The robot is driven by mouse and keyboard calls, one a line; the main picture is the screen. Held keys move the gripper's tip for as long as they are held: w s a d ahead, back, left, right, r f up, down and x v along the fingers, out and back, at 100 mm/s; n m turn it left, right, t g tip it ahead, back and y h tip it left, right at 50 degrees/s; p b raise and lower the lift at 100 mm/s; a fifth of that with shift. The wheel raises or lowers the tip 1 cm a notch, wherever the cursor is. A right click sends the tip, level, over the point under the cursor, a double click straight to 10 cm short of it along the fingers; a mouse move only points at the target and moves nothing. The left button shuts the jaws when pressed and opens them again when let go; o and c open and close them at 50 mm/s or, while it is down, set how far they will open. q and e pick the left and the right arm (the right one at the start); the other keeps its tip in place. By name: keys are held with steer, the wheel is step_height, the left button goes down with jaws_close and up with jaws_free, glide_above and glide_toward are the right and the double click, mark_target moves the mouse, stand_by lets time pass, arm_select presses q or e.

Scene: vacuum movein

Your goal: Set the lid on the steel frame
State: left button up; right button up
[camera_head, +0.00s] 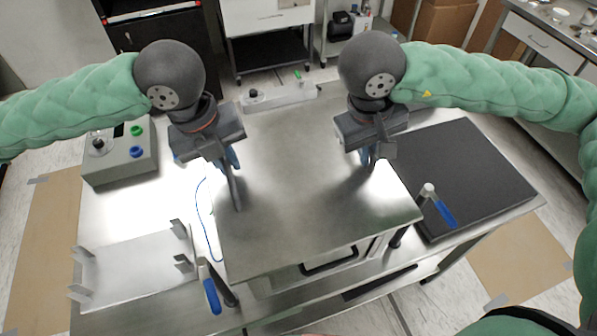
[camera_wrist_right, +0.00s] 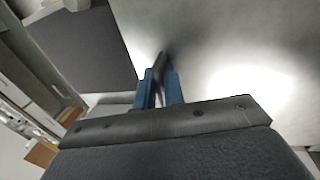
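The lid (camera_head: 305,185) is a large flat steel plate across the middle of the table. It also shows in the right wrist view (camera_wrist_right: 215,50). A steel body with a black front handle (camera_head: 330,262), apparently the frame, shows under its front edge; I cannot tell whether lid and body touch. My left gripper (camera_head: 232,165) is over the lid's left part, its blue fingers around a dark upright handle. My right gripper (camera_head: 371,158) is over the right part. In the right wrist view its blue fingers (camera_wrist_right: 160,88) are closed on a dark bar of the lid.
A grey control box (camera_head: 120,165) stands at the left. A steel tray with upright tabs (camera_head: 135,268) lies at front left. Blue-handled clamps (camera_head: 211,295) (camera_head: 444,210) stand near the lid's front corners. A dark flat panel (camera_head: 465,170) lies at right.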

arm_select(q)
steer(key=o, duration=0.4)
arm_select(e)
steer(key=o, duration=0.4)
arm_select(q)
steer(key=shift+r, duration=0.1)
arm_select(e)
steer(key=shift+r, duration=0.1)
arm_select(q)
steer(key=shift+s+a+r, duration=0.1)
steer(key=shift+a+r, duration=0.3)
steer(key=shift+r, duration=1.55)
steer(key=shift+s+a+r, duration=0.1)
steer(key=shift+a+r, duration=0.25)
steer(key=shift+r, duration=1.55)
steer(key=shift+s+a+r, duration=0.1)
steer(key=shift+a+r, duration=0.3)
steer(key=shift+r, duration=1.55)
arm_select(e)
steer(key=shift+s+a+r, duration=0.1)
steer(key=shift+a+r, duration=0.25)
steer(key=shift+r, duration=1.6)
steer(key=shift+s+a+r, duration=0.1)
steer(key=shift+a+r, duration=0.3)
steer(key=shift+r, duration=1.5)
steer(key=shift+s+a+r, duration=0.1)
steer(key=shift+a+r, duration=0.25)
steer(key=shift+r, duration=1.6)
